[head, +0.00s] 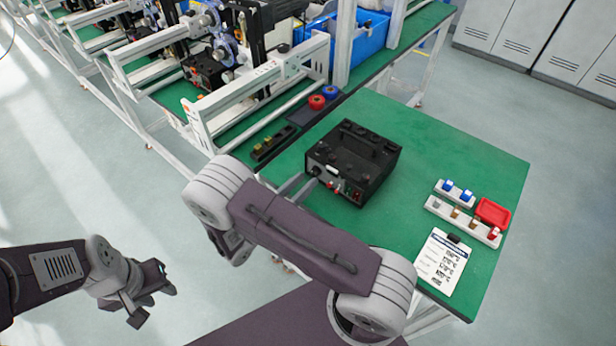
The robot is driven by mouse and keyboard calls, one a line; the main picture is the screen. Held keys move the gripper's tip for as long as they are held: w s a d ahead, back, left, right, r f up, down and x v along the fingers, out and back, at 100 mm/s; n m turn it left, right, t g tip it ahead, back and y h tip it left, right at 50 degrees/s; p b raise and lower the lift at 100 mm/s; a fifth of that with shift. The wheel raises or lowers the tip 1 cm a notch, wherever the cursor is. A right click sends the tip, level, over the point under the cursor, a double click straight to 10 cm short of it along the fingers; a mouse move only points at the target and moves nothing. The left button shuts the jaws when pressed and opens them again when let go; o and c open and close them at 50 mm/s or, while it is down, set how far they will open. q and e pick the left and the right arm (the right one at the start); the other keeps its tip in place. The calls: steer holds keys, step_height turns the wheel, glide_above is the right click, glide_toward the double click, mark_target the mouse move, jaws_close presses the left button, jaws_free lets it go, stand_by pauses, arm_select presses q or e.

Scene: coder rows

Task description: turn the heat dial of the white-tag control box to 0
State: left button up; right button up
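The black control box (366,151) sits on the green table, with a handle on top and red and other small fittings low on its front. A small white patch (316,170), perhaps its tag, shows at the front's left end. My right gripper (308,183) is at that left end of the front, its two grey fingers apart; the rest of it is hidden behind my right forearm. I cannot make out the heat dial or its setting, nor whether the fingers touch the box. My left gripper (152,293) is open and empty over the floor at lower left.
On the table's right are white racks with blue (456,191) and other small parts, a red tray (492,213) and a clipboard (441,262). Red and blue round parts (317,102) lie behind the box. A white-framed machine line (205,110) runs along the upper left.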

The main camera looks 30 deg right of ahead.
mark_target(315, 173)
steer(key=x, duration=0.2)
steer(key=shift+d, duration=0.25)
jaws_close()
steer(key=n+p, duration=0.2)
steer(key=n, duration=0.1)
steer(key=shift+r+p, duration=0.15)
steer(key=shift+p, duration=0.15)
steer(key=n+p, duration=0.2)
steer(key=n, duration=0.1)
steer(key=shift+n, duration=0.3)
steer(key=n+p, duration=0.1)
steer(key=n, duration=0.3)
steer(key=shift+n, duration=0.3)
steer(key=shift+n+p, duration=0.55)
steer(key=shift+n, duration=1.25)
